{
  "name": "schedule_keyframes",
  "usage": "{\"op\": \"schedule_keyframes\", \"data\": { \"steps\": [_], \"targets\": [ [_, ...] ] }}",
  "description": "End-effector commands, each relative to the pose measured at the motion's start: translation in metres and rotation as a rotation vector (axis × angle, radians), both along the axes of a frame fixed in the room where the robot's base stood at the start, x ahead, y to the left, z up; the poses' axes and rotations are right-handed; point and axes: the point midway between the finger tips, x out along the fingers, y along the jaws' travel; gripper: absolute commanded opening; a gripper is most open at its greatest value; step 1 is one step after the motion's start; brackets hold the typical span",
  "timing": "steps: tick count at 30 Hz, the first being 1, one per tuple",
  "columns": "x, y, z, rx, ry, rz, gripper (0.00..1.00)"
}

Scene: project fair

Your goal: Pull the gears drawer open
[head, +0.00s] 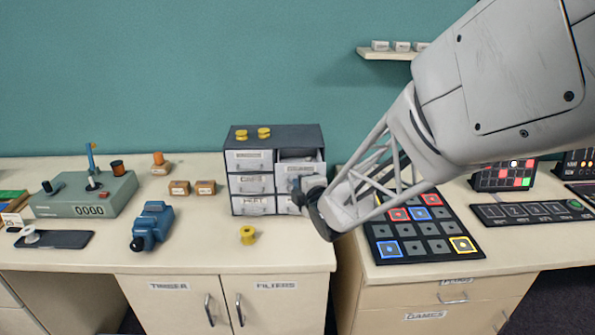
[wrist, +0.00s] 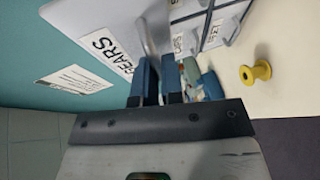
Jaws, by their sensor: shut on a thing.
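The gears drawer (head: 298,169) is the top right drawer of a small cabinet (head: 272,133) with a dark top. It stands partly out, with a dark gap and some of its inside showing above its front. In the wrist view its grey front (wrist: 75,28) carries a GEARS label and a pale handle (wrist: 154,28). My gripper (wrist: 158,75) has its two blue fingers shut on this handle. In the head view my gripper (head: 303,190) is in front of the cabinet's right column and partly covers the lower drawers there. The fingertips are hard to make out there.
Two yellow spools (head: 241,135) (head: 264,132) sit on the cabinet. Another yellow spool (head: 248,235) stands on the table before it, also in the wrist view (wrist: 255,73). A blue vise-like tool (head: 152,226) lies left. A button pad (head: 425,228) lies under my arm.

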Motion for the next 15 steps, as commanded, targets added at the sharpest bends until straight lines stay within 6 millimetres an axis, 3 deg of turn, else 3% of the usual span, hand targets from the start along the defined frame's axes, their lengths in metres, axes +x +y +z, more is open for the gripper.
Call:
{"op": "schedule_keyframes", "data": {
  "steps": [7,15],
  "targets": [
    [-0.023,0.000,0.001,0.001,-0.002,-0.001,0.00],
    [-0.030,-0.001,0.001,0.001,-0.002,-0.001,0.00]
  ]
}}
